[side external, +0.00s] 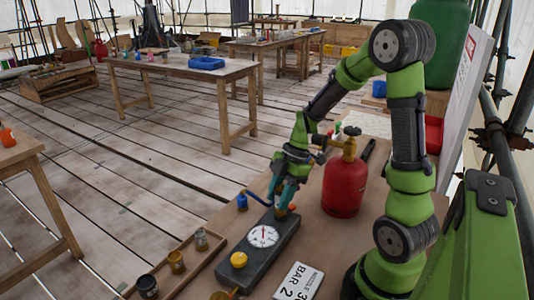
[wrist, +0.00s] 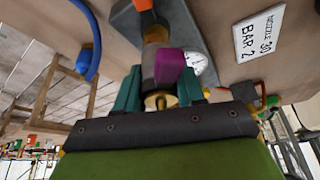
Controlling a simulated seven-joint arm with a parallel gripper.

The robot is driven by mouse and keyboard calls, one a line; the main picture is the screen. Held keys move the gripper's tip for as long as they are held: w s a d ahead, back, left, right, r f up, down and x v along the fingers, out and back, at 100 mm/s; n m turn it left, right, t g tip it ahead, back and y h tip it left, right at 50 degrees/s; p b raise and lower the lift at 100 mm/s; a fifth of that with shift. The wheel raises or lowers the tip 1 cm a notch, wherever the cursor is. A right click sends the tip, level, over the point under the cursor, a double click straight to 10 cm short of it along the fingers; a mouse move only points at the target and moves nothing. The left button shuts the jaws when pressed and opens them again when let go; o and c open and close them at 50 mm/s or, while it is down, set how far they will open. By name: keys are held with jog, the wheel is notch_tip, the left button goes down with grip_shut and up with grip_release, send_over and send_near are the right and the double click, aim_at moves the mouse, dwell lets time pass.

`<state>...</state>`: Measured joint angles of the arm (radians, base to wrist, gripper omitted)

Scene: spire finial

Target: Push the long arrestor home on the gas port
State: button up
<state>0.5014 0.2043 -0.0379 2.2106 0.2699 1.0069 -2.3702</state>
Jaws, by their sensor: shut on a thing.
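My gripper (side external: 281,198) is over the far end of a dark grey gauge block (side external: 272,258). In the wrist view its teal fingers (wrist: 160,88) are closed around a grey cylinder with brass-coloured parts (wrist: 155,62), which looks like the long arrestor. A magenta block (wrist: 170,67) sits at the cylinder's side. An orange piece (wrist: 145,18) lies in line beyond its far end, over the block. I cannot tell whether the cylinder touches it, or how far it is seated. The gas port is not clearly visible behind the fingers. The white dial (side external: 263,236) faces up.
A red gas bottle (side external: 343,187) with a brass valve stands right of the gripper. A blue curved hose piece (side external: 255,197) is close on its left. A tray (side external: 190,270) with small pots lies front left. A "NOZZLE 30 BAR 2" card (side external: 298,283) lies right of the block.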

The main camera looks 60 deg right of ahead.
jog(key=shift+f, duration=0.55)
jog(key=o, duration=1.1)
jog(key=shift+c, duration=0.2)
jog(key=v, duration=1.6)
jog(key=shift+r, duration=0.4)
jog(key=shift+d, duration=0.15)
